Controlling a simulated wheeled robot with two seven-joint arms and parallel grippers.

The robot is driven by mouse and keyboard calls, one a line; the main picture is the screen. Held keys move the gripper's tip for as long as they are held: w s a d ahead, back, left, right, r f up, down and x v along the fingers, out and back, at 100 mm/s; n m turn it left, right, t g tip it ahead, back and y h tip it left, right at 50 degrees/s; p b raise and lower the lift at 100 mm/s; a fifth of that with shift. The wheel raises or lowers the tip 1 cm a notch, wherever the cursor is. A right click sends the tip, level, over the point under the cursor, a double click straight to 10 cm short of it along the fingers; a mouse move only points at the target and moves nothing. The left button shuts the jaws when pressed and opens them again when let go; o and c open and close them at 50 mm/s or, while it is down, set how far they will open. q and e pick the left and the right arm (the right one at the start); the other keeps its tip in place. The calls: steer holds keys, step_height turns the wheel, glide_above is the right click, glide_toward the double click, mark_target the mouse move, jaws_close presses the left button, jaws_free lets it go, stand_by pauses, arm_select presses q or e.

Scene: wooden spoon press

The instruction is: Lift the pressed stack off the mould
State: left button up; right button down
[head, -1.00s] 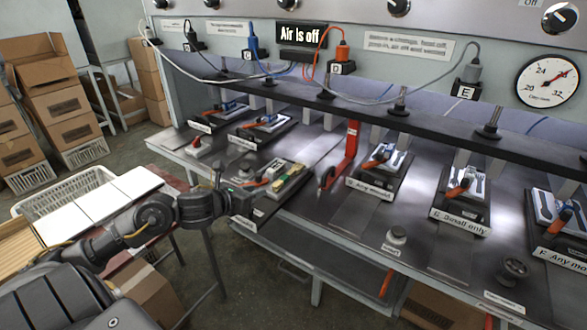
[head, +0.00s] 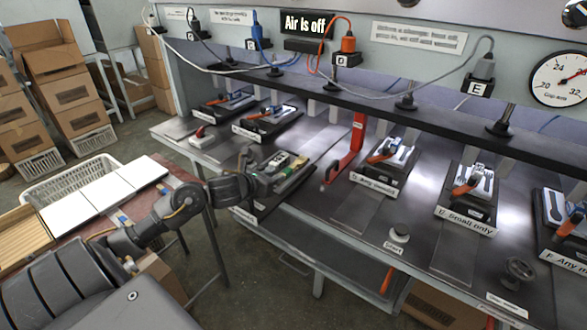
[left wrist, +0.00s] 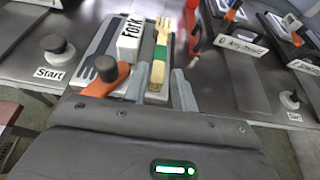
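A stack of pale wooden forks with a green band (left wrist: 160,55) lies on the grey mould (left wrist: 100,50) in the left wrist view. A white block marked FORK (left wrist: 130,38) and an orange handle (left wrist: 108,82) with a dark knob are beside it. In the head view the mould (head: 262,186) sits at the bench's front edge, left of a red stand. My left gripper (head: 250,168) is at the mould's near left side, partly covering it. My right gripper is not in view.
Several other moulds with orange handles stand along the bench, such as the one marked Small only (head: 468,200). The red stand (head: 350,150) rises right of my gripper. A dark rail (head: 330,98) crosses behind. A white basket (head: 75,180) and white boards (head: 105,190) are at left.

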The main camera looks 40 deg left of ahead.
mark_target(286, 170)
arm_select(q)
steer(key=p+x, duration=0.1)
steer(key=x, duration=0.4)
steer(key=shift+f, duration=0.1)
steer(key=shift+c, duration=0.4)
jaws_close()
steer(key=shift+a+r, duration=0.1)
steer(key=shift+r, duration=0.45)
steer(key=s+d+r+p, duration=0.1)
steer(key=s+d+r, duration=0.6)
steer(key=s+r, duration=0.4)
steer(key=shift+s+d+r+p, duration=0.2)
steer(key=shift+s+r+p, duration=0.2)
steer(key=shift+s, duration=0.15)
